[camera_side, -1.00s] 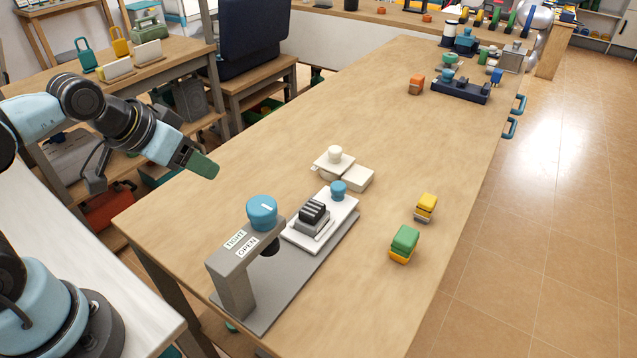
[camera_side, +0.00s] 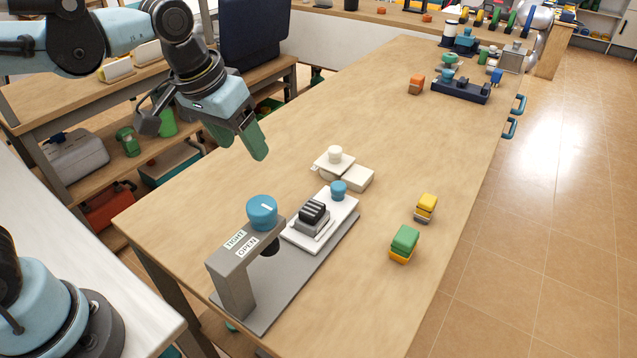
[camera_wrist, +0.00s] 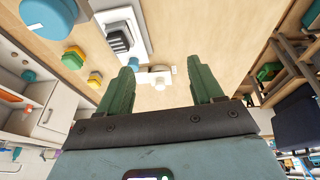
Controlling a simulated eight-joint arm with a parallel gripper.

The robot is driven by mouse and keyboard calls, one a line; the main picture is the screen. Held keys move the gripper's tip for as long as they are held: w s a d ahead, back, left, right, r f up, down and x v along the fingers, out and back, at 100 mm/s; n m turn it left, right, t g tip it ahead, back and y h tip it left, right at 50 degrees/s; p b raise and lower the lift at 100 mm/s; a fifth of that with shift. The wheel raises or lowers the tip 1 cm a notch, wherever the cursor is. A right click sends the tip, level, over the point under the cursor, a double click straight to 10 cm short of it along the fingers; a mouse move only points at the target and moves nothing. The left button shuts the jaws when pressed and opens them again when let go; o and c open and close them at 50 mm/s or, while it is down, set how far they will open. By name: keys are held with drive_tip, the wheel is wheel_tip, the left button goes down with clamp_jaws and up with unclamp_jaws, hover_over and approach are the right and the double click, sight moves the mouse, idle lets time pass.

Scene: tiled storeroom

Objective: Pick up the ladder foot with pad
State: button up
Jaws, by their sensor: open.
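A black ribbed block on a grey base (camera_side: 313,215), which looks like the ladder foot with pad, sits on a white plate (camera_side: 298,240) of the grey clamp fixture (camera_side: 231,290). It also shows in the wrist view (camera_wrist: 117,38), upper left. My gripper (camera_side: 241,150) is open and empty, its green fingers hanging above the table's left part, up and left of the block and well apart from it. In the wrist view the gripper (camera_wrist: 163,68) has clear space between its fingers, with a white knobbed piece (camera_wrist: 160,78) beyond.
A large blue knob (camera_side: 262,212) tops the fixture's post, left of the block; a small blue knob (camera_side: 339,190) stands right of it. The white knobbed piece (camera_side: 335,158) lies behind. Green-orange (camera_side: 404,243) and yellow-grey (camera_side: 426,207) blocks stand right.

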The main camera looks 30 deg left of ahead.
drive_tip(key=w+d+g, duration=0.4)
drive_tip(key=w+d, duration=0.1)
drive_tip(key=d, duration=0.4)
hover_over(312, 208)
drive_tip(key=shift+y, duration=0.3)
drive_tip(key=f, duration=0.7)
drive_tip(key=shift+s+a+f, duration=0.15)
drive_tip(key=shift+s+f, duration=0.05)
drive_tip(key=shift+s, duration=0.1)
drive_tip(key=shift+w+f, duration=0.2)
drive_tip(key=shift+f, duration=1.2)
drive_tip(key=shift+w+f, duration=0.15)
drive_tip(key=shift+f, duration=1.2)
clamp_jaws()
drive_tip(key=shift+r, duration=0.1)
